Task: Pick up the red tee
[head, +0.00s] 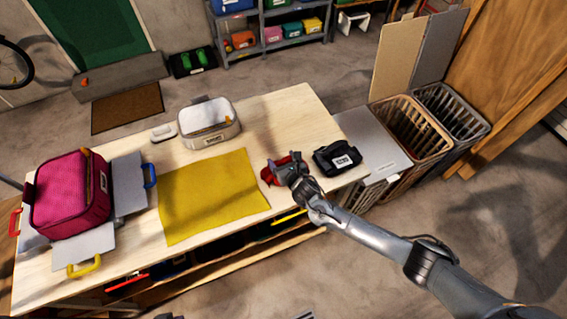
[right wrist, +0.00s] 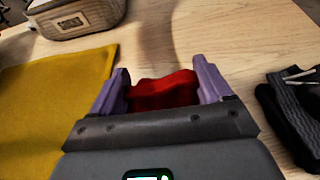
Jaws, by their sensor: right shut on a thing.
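The red tee (head: 268,176) is a small folded red bundle on the wooden table, between the yellow cloth and a dark folded item. My right gripper (head: 282,170) is over it and hides part of it. In the right wrist view the red tee (right wrist: 162,91) sits between the two purple fingers of my right gripper (right wrist: 163,88), which are shut on it. I cannot tell whether the tee is clear of the tabletop. My left gripper is not in view.
A yellow cloth (head: 212,196) lies flat left of the tee. A dark folded item (head: 337,158) with a label lies close on the right. Baskets (head: 412,125) stand beyond the table's right end.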

